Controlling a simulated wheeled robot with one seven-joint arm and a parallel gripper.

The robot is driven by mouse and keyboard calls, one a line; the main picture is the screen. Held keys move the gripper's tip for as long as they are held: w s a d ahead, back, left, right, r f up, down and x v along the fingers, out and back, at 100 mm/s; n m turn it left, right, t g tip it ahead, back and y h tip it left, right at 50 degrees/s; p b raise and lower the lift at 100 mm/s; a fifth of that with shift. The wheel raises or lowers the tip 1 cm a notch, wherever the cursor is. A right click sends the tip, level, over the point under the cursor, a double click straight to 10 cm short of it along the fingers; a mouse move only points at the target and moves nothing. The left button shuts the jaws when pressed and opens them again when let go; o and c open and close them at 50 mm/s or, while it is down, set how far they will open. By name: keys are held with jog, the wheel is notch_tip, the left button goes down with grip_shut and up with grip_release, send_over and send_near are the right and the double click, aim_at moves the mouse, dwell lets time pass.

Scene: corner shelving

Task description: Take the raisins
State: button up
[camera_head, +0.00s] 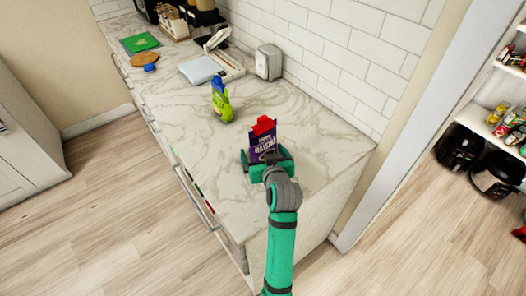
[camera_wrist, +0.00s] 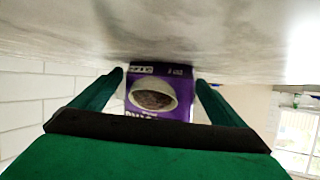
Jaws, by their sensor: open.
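The raisins are a purple pack (camera_head: 263,141) with white lettering and a red top, standing on the marble counter near its right end. My green gripper (camera_head: 267,158) is at the pack's near side, low over the counter, with its fingers apart. In the wrist view, the pack (camera_wrist: 158,92) shows a bowl picture and lies between the two open fingers (camera_wrist: 160,82). Small gaps seem to remain on both sides, so the fingers do not clearly touch it. The pack's lower part is partly hidden by my gripper in the head view.
A tiled wall bounds the counter's right side.

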jog(key=c, duration=1.3)
jog(key=shift+c, duration=0.6)
jog(key=shift+r, duration=0.15)
